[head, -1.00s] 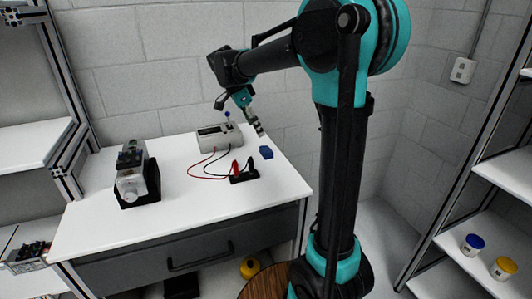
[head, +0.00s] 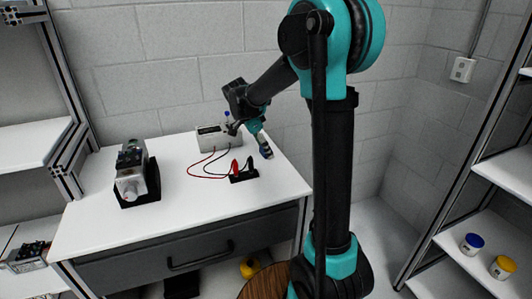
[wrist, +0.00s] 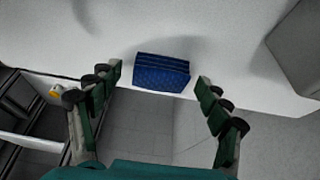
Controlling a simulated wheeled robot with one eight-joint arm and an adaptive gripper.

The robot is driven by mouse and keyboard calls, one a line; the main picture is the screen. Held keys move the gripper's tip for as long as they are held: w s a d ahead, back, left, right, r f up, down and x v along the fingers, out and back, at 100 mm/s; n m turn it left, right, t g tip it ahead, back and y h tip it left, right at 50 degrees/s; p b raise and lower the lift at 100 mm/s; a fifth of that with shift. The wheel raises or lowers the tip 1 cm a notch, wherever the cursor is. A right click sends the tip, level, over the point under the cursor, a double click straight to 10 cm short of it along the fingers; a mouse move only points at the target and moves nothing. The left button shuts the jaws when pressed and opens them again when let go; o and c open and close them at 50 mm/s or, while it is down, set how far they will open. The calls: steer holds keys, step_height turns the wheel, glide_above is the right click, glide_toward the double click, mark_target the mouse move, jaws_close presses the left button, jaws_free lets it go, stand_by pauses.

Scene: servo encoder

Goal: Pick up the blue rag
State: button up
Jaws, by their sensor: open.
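The blue rag (wrist: 161,73) is a folded, layered block lying on the white table near its edge in the wrist view. My gripper (wrist: 157,82) is open, with one finger on each side of the rag and clear space between each finger and the rag. In the head view my gripper (head: 266,153) is low over the right part of the table, at the rag. There the rag is mostly hidden behind the fingers.
Left of my gripper on the white table (head: 100,221) are a grey meter box (head: 212,141), red and black leads, a black connector block (head: 243,175) and a servo unit (head: 131,181). The table's right edge is close. A shelf with two jars stands at far right.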

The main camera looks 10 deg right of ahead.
steer(key=shift+c, duration=0.5)
steer(key=c, duration=0.9)
steer(key=shift+r, duration=0.1)
steer(key=shift+c, duration=0.2)
step_height(320, 180, up, 20)
steer(key=o, duration=0.4)
steer(key=c, duration=0.4)
steer(key=shift+d, duration=0.15)
steer(key=shift+c, duration=0.4)
